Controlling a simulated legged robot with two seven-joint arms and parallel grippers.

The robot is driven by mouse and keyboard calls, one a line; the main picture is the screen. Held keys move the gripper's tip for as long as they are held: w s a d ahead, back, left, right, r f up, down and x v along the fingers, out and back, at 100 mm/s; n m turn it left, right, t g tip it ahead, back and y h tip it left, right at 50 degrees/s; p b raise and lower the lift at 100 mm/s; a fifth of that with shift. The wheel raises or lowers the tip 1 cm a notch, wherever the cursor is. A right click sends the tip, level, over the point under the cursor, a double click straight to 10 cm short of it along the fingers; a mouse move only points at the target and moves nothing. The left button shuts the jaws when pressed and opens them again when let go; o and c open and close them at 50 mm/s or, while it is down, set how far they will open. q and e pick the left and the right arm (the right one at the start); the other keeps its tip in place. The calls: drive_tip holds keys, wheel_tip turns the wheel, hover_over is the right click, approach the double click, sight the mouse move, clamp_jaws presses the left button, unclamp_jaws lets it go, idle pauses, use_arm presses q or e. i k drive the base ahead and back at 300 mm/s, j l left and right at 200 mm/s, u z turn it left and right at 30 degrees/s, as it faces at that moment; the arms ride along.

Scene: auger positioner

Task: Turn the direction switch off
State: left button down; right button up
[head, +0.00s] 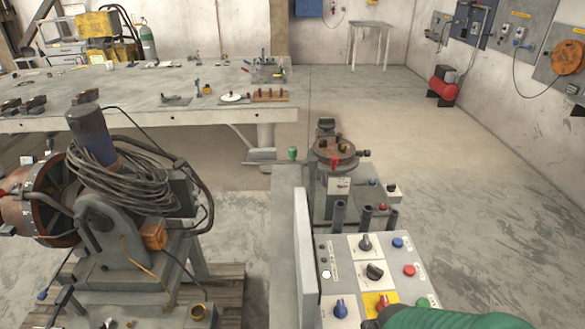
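A control panel (330,245) stands at the bottom centre right, with a dark upper rotary switch (365,243), a dark middle rotary switch (375,271) and a blue knob (340,308). A red knob on a yellow plate (381,303) is at the lower edge. The labels are too small to read, so I cannot tell which one is the direction switch. A green rounded part with a dark end covers the panel's lower right corner; it seems to belong to my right arm. Its fingers cannot be made out. My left gripper is not in view.
Blue (398,243) and red (409,270) push buttons sit on the panel's right. A positioner with a round top (334,152) stands behind it. A large machine with coiled cable (125,180) fills the left. A workbench (150,90) is behind.

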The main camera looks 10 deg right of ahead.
sight(374, 273)
drive_tip(key=l, duration=0.45)
drive_tip(key=k+l+u, duration=0.15)
drive_tip(key=l, duration=0.75)
drive_tip(key=k+l+u, duration=0.15)
drive_tip(key=l, duration=0.75)
drive_tip(key=k+l+u, duration=0.1)
drive_tip(key=l, duration=0.35)
drive_tip(key=k+l+u, duration=0.1)
drive_tip(key=l, duration=0.35)
drive_tip(key=k+l, duration=0.2)
drive_tip(key=l, duration=0.2)
drive_tip(key=l+u, duration=0.1)
drive_tip(key=u, duration=0.3)
drive_tip(key=l+u, duration=0.1)
drive_tip(key=u, duration=0.35)
drive_tip(key=k, duration=0.05)
